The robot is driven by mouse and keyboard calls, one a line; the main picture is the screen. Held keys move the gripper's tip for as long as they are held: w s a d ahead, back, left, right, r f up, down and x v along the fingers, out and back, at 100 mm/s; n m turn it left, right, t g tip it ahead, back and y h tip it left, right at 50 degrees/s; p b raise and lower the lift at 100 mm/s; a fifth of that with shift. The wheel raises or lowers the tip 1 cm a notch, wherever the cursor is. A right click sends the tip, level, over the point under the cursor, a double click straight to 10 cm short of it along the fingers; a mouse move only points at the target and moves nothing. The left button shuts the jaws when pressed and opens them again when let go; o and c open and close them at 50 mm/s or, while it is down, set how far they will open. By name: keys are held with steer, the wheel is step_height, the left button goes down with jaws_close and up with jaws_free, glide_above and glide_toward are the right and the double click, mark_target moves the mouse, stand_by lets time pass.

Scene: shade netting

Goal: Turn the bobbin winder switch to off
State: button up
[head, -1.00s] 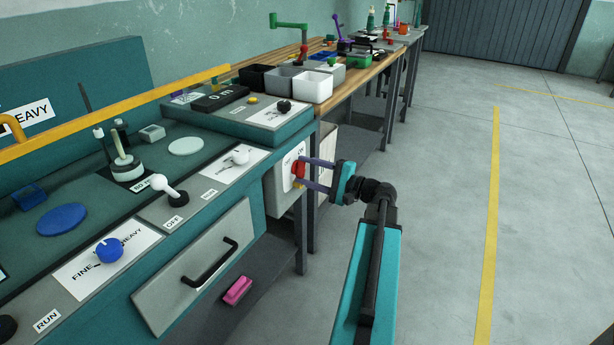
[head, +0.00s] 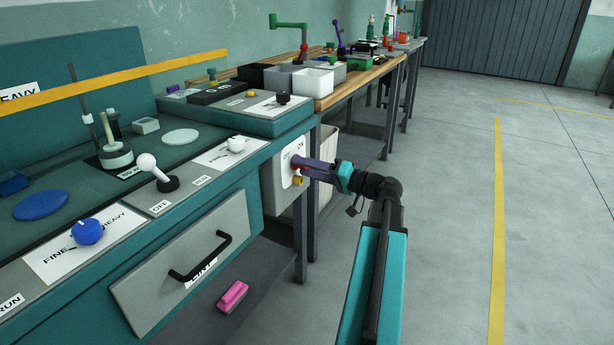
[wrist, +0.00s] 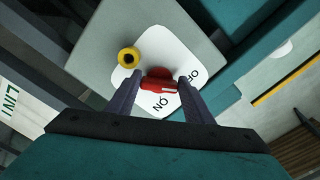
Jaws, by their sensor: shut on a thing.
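A red rotary switch (wrist: 155,80) with a short white mark sits on a white plate (wrist: 140,52) on a grey box. The white mark points to the right in the wrist view, between the two labels. In the head view my gripper (head: 300,167) reaches the box front from the right, and its fingers overlap and cover most of the switch.
A yellow knob (wrist: 128,58) sits close beside the red switch. The teal bench carries a white-ball lever (head: 147,163) and a blue dial (head: 89,231). A drawer handle (head: 200,257) juts out in front. The floor at right is clear.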

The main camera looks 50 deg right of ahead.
steer(key=shift+f+n+b, duration=0.1)
steer(key=shift+n+b, duration=0.7)
steer(key=shift+n, duration=0.3)
steer(key=o, duration=1.1)
steer(key=shift+c, duration=0.2)
steer(key=shift+s+d, duration=0.1)
steer(key=shift+s, duration=0.05)
steer(key=p+v, duration=0.4)
steer(key=v, duration=0.9)
steer(key=shift+s, duration=0.25)
